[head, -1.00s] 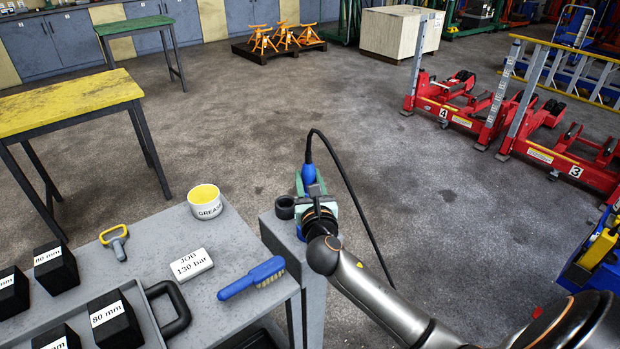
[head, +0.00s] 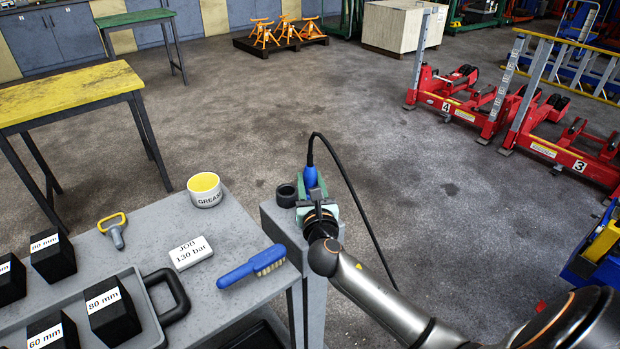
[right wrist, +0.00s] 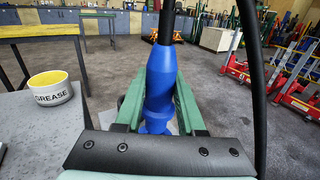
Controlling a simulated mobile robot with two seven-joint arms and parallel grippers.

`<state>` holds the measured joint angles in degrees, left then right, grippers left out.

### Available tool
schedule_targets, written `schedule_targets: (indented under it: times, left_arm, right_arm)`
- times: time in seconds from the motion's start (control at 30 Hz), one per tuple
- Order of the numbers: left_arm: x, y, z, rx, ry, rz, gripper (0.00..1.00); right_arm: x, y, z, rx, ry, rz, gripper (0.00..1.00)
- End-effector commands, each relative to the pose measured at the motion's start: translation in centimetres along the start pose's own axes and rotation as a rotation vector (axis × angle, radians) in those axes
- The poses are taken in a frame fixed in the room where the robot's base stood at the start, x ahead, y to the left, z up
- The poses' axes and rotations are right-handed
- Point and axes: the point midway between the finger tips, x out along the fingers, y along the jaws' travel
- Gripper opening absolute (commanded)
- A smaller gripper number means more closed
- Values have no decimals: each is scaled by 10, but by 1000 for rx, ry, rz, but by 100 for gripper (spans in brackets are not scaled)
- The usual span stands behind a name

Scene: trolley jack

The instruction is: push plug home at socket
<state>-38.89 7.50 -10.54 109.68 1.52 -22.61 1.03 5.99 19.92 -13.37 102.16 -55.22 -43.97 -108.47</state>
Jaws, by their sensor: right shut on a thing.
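The blue plug (head: 311,179) stands upright with a black cable curving from its top. My right gripper (head: 316,203) is shut on it, at the top of the grey post (head: 270,212). In the right wrist view the blue plug (right wrist: 160,85) sits between the green fingers (right wrist: 160,112). The plug's lower end and the socket are hidden behind the gripper and its dark bar, so I cannot tell how deep the plug sits. A dark ring-shaped part (head: 287,195) is on the post just left of the gripper. My left gripper is not in view.
The grey trolley top (head: 150,232) left of the post carries a grease tub (head: 205,192), a JOB 130 bar block (head: 190,252), a blue brush (head: 250,267), a yellow-handled tool (head: 113,229) and several black blocks. The cable (head: 362,210) hangs to the right.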

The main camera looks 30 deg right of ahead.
Motion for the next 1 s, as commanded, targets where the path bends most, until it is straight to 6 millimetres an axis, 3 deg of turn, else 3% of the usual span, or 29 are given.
schedule_targets:
  times: [0.23, 1.0]
  left_arm:
    - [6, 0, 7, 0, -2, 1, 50]
    - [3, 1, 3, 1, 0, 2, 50]
  right_arm:
    - [0, 0, -12, 0, -1, 0, 0]
    - [0, 0, -11, -1, 0, 0, 0]
